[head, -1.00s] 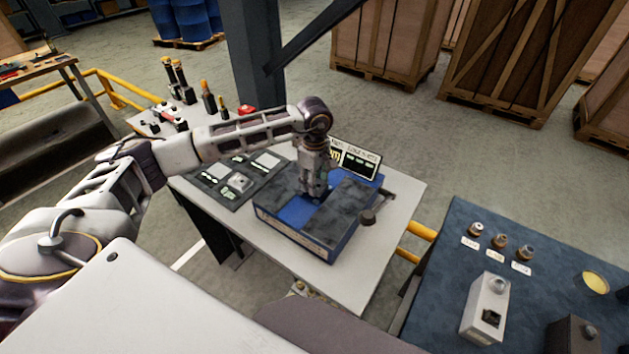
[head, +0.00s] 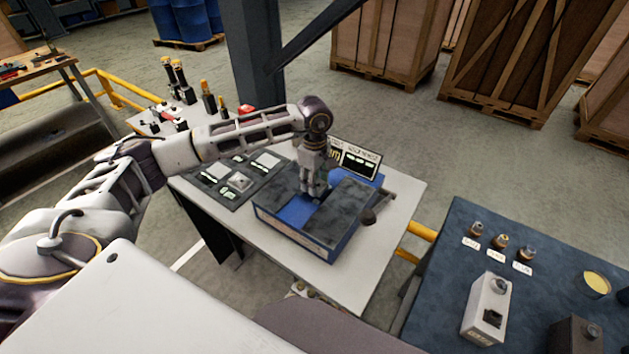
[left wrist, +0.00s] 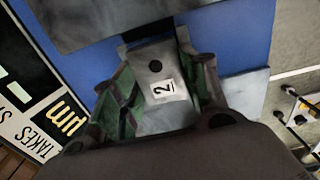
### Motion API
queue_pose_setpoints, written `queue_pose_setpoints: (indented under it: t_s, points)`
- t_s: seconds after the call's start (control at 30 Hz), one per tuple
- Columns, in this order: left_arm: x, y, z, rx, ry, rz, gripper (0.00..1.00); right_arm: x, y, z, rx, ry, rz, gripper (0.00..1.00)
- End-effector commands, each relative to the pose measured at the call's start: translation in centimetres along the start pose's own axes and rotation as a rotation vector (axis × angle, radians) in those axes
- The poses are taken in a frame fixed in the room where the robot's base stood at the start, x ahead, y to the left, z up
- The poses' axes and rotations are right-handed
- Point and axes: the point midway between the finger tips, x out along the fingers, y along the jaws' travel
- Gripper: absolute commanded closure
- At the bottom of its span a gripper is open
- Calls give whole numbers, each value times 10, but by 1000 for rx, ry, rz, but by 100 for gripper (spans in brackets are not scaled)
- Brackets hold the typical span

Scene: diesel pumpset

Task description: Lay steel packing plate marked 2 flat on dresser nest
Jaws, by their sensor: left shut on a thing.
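The steel packing plate marked 2 (left wrist: 160,85) shows in the left wrist view as a grey plate with a dark hole and a white number label. My left gripper (head: 314,192) is shut on it, with a green-lined finger at each side. The blue dresser (head: 345,236) stands on the white table, with dark grey blocks on its top. The gripper is over the blue strip between these blocks. The plate's far end is at a dark gap beside one block in the left wrist view. I cannot tell whether the plate touches the dresser. My right gripper is not in view.
A dark mat (head: 214,192) with several plates lies left of the dresser. A sign (head: 358,160) stands behind it. A dark knob (head: 369,217) projects at its right side. The table's right part (head: 405,205) is clear. A blue bench (head: 450,262) stands to the right.

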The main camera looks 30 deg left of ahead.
Motion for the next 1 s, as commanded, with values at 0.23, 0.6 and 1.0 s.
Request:
queue_pose_setpoints:
  t_s: [0.23, 0.6, 1.0]
  points:
    - [-1, 1, 0, 0, 0, 3, 94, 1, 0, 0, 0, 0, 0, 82]
    - [-1, 1, 0, 0, -1, 3, 94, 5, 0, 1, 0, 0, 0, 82]
    - [-2, 1, 0, 0, 0, 2, 94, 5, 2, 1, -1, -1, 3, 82]
